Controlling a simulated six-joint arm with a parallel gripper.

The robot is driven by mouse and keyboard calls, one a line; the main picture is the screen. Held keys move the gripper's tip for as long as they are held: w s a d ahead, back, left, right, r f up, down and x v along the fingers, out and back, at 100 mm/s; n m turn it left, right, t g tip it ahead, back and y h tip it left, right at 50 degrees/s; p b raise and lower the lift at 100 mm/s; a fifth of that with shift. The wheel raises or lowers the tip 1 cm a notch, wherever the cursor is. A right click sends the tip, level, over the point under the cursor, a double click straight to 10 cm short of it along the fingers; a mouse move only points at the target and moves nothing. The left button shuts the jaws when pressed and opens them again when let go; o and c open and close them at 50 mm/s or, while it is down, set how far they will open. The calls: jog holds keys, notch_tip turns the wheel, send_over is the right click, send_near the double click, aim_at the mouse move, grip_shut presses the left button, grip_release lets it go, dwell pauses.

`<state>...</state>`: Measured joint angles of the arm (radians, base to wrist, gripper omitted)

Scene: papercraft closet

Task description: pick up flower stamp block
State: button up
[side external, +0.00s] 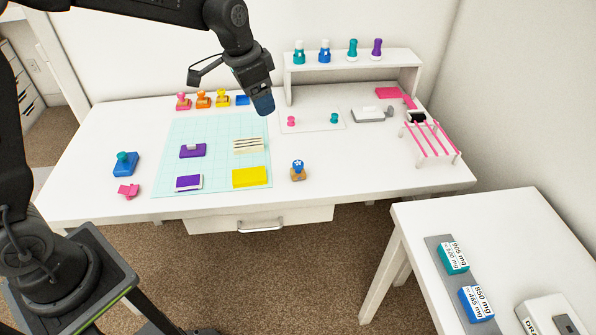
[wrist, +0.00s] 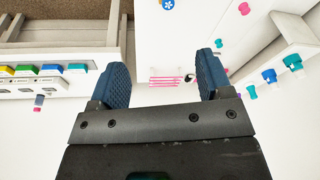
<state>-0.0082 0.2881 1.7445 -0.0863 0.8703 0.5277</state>
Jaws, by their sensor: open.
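The flower stamp block (side external: 298,170) stands upright on the white desk, right of the cutting mat. It has a wooden base and a blue knob with a white flower mark on top.
The light blue mat (side external: 215,140) holds purple, yellow and striped pieces. Several colored stamps (side external: 203,99) line the back left. A white shelf (side external: 353,61) with several stamps stands at the back right, near a pink-striped rack (side external: 432,138). Desk surface around the flower stamp is clear.

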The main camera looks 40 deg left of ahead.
jog(key=m+g, duration=0.1)
jog(key=m, duration=0.1)
send_near(298, 163)
jog(key=shift+m+g, duration=0.3)
jog(key=f, duration=0.3)
jog(key=w+f, duration=0.1)
jog(key=f, duration=0.2)
jog(key=shift+w+a, duration=0.1)
jog(key=shift+a, duration=0.1)
jog(key=shift+w+d+f, duration=0.1)
jog(key=shift+d+f, duration=0.1)
jog(key=shift+f, duration=0.8)
jog(key=shift+w+d+f, duration=0.1)
jog(key=shift+d+f, duration=0.15)
jog(key=shift+f, duration=0.7)
jog(key=shift+w+d+f, duration=0.1)
jog(key=shift+d+f, duration=0.1)
jog(key=shift+f, duration=0.8)
jog(key=c, duration=1.1)
jog(key=shift+r, duration=0.15)
